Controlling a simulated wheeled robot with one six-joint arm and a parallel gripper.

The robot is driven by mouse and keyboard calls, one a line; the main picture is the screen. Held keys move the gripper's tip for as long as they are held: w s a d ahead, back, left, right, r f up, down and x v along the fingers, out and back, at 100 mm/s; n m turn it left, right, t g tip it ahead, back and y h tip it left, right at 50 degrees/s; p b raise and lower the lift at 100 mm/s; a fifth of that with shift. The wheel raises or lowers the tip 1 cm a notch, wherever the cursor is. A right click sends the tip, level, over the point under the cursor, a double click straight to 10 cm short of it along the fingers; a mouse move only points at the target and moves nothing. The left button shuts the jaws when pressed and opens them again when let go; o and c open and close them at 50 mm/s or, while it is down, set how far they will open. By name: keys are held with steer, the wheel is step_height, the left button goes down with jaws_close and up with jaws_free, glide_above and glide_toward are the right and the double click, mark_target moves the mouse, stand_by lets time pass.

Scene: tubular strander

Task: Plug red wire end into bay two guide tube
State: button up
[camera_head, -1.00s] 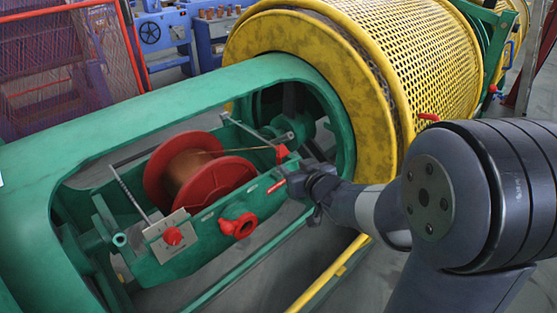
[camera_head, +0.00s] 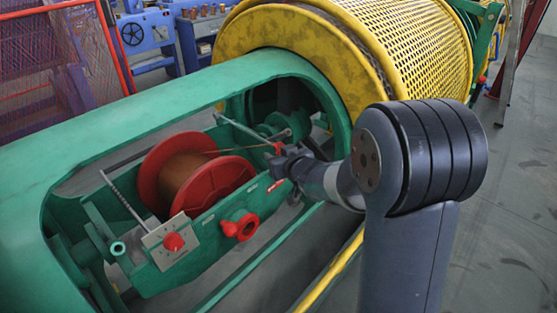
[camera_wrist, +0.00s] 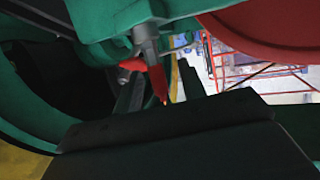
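A red spool wound with copper wire (camera_head: 187,180) sits in the green cradle (camera_head: 197,262). A thin wire runs from it to the right, towards a small red piece (camera_head: 277,148) near the cradle's far rim; I cannot tell if this is the red wire end. My gripper (camera_head: 284,160) is right beside this red piece, but contact is unclear. In the wrist view, a red pointed tip (camera_wrist: 158,83) hangs below a grey tube-like part (camera_wrist: 146,40), beyond my dark gripper (camera_wrist: 170,125). The finger gap is hidden. I cannot identify the bay two guide tube.
The green frame (camera_head: 130,115) surrounds the cradle, with a yellow mesh drum (camera_head: 385,45) behind. A red knob (camera_head: 173,241) and a red flanged fitting (camera_head: 240,225) stick out at the cradle's front. A yellow rail (camera_head: 330,275) runs low at the front. Grey floor is free on the right.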

jaws_close()
stand_by(0.3)
step_height(320, 180, up, 10)
steer(key=p, duration=0.4)
steer(key=shift+d+f+p, duration=0.1)
steer(key=shift+f+p, duration=0.1)
steer(key=shift+p, duration=0.2)
steer(key=w+d+f+m+t+y+b, duration=0.1)
steer(key=w+d+m+t+y+b, duration=0.2)
steer(key=d+t+b, duration=0.5)
steer(key=shift+w+d+f+m+t+b, duration=0.2)
steer(key=shift+w+d+m+t+b, duration=0.6)
steer(key=shift+b, duration=5.3)
steer(key=shift+s+d+g, duration=0.2)
steer(key=shift+d+g, duration=0.1)
steer(key=shift+g, duration=0.1)
